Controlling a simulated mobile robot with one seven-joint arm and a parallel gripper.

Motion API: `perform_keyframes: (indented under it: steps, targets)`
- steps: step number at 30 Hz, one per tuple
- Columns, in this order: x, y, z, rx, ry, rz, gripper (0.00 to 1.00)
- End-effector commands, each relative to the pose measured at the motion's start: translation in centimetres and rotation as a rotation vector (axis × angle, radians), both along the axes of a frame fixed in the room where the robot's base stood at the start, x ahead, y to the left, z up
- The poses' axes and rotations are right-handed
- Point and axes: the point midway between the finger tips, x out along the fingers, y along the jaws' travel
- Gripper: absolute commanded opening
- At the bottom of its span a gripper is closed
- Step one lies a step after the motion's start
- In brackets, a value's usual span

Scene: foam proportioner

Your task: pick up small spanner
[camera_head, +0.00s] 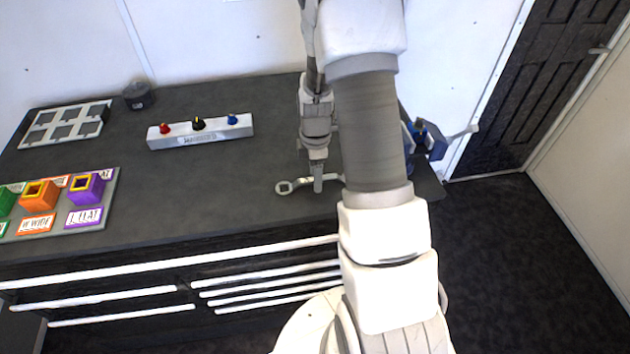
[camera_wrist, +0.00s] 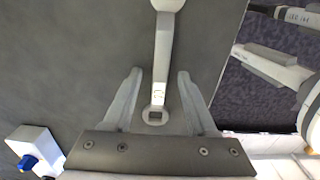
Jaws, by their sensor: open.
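The small spanner (camera_head: 301,182) is a pale metal spanner lying on the dark bench top near its front edge. Its ring end shows at the left; my arm hides the other end. In the wrist view the spanner (camera_wrist: 163,62) runs lengthwise between the fingers, with a square-holed end close to the palm and the far end cut by the top edge. My gripper (camera_head: 318,184) points down over the spanner. In the wrist view my gripper (camera_wrist: 159,74) is open, one finger on each side of the handle, with gaps visible. I cannot tell the exact fingertip height.
A white panel (camera_head: 214,140) with red, black and blue knobs stands left of my gripper. Labelled coloured blocks sit on a grey board (camera_head: 110,190) at left. A pale tray (camera_head: 40,132) and dark round pot (camera_head: 138,96) are behind. A blue object (camera_head: 436,143) is right of my arm.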

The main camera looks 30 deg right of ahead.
Motion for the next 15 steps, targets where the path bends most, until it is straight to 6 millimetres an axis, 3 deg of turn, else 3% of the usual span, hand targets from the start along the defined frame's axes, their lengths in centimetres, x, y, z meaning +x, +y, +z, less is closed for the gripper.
perform_keyframes:
  steps: [15]
  targets:
    - [0.00,-0.01,-0.49,0.000,0.000,0.000,0.57]
